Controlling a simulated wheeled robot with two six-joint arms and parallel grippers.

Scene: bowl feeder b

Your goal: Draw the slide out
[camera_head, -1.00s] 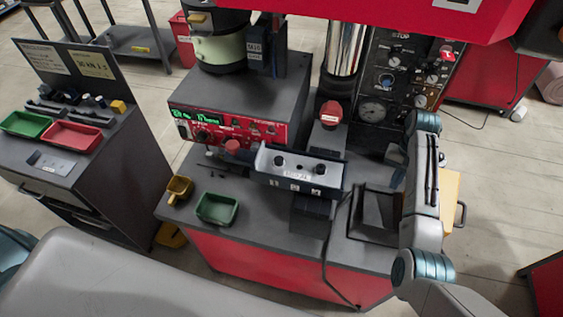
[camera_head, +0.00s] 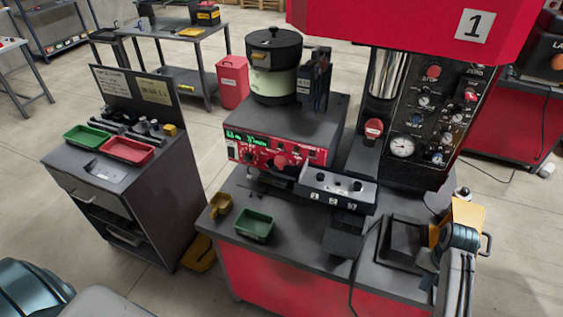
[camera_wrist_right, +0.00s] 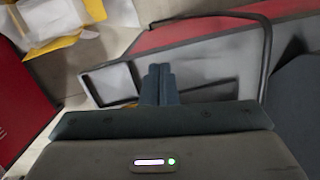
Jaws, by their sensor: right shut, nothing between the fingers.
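My right gripper (camera_wrist_right: 160,85) is shut and empty in the right wrist view, its two dark fingers together over a grey surface. In the head view my right arm comes in at the lower right, beside the workbench; its fingertips are hard to make out there. The feeder machine (camera_head: 285,115) stands on the red and grey bench. In front of it are a button box (camera_head: 338,190) with two knobs and a dark block (camera_head: 343,243) below it. I cannot tell which part is the slide. My left gripper is not in view.
A green bin (camera_head: 254,226) and a yellow scoop-like bin (camera_head: 220,204) sit at the bench's left. A dark square tray (camera_head: 400,240) and a yellow box (camera_head: 466,212) are at its right. A black cable (camera_head: 352,290) hangs over the front edge. A side cart (camera_head: 120,190) stands left.

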